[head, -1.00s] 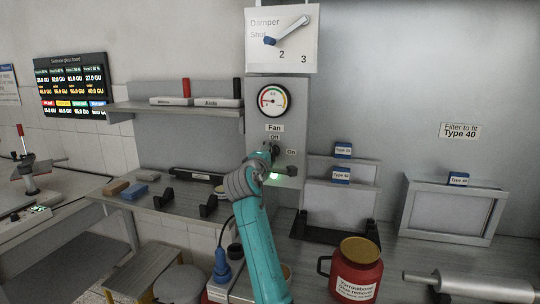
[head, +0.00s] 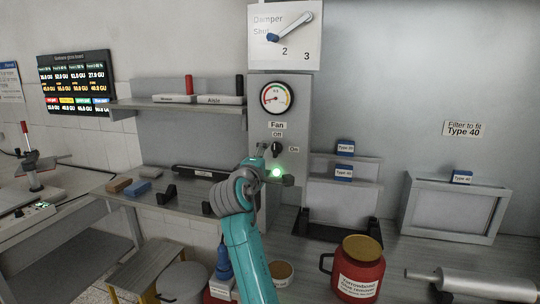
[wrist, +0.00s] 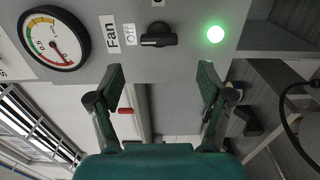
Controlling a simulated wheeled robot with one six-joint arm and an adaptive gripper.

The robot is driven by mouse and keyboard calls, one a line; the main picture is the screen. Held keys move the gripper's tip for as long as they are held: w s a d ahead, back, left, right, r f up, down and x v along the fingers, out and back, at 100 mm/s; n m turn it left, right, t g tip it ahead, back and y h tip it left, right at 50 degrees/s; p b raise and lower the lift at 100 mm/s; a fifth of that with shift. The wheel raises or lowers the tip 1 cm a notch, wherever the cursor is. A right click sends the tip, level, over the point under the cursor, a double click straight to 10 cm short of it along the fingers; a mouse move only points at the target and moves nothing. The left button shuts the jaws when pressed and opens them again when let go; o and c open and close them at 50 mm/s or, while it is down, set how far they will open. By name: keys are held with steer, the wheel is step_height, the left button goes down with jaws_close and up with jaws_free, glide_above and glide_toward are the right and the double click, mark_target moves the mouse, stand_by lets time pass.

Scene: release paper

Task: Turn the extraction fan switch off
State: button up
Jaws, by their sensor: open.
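The fan switch is a black rotary knob (head: 277,149) on the grey wall panel, under the "Fan" and "Off" labels. In the wrist view the knob (wrist: 157,40) lies lengthwise towards the "Off" label (wrist: 130,35), its pale mark at that end. The "On" label (head: 294,150) is to its right in the head view. A green lamp (wrist: 215,34) is lit below the knob; it also shows in the head view (head: 277,172). My gripper (wrist: 161,75) is open and empty, its fingers apart from the knob. In the head view my gripper (head: 274,165) is just below the knob.
A round gauge (head: 277,97) and a damper lever (head: 290,27) are above the switch. A shelf (head: 180,106) juts out at left. A red jar (head: 358,270) and filter frames (head: 455,207) stand on the bench at right.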

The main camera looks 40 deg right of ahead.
steer(key=v, duration=0.4)
steer(key=shift+s+a, duration=0.25)
steer(key=s+a+f+n+t+y, duration=0.1)
steer(key=s+a+f+y, duration=0.15)
steer(key=f, duration=0.75)
steer(key=s+a+f+t+y, duration=0.2)
steer(key=s+a+f, duration=0.2)
steer(key=f, duration=0.6)
steer(key=s+a+f+n+t+y, duration=0.1)
steer(key=s+a+f+y, duration=0.2)
steer(key=f, duration=0.6)
steer(key=s+a+f+y, duration=0.2)
steer(key=s+a+f, duration=0.2)
steer(key=s+f, duration=0.55)
steer(key=s+a+f+m+y, duration=0.2)
steer(key=s+a, duration=0.1)
steer(key=s, duration=0.7)
steer(key=s+a+f+m+y, duration=0.2)
steer(key=s, duration=0.8)
steer(key=s+r+m, duration=0.3)
steer(key=s, duration=0.5)
steer(key=s+a+r+m, duration=0.1)
steer(key=s+r+m, duration=0.1)
steer(key=s, duration=0.6)
steer(key=shift+s+a+r+m+y, duration=0.2)
steer(key=shift+a+r+m+y, duration=0.15)
steer(key=shift+r, duration=0.25)
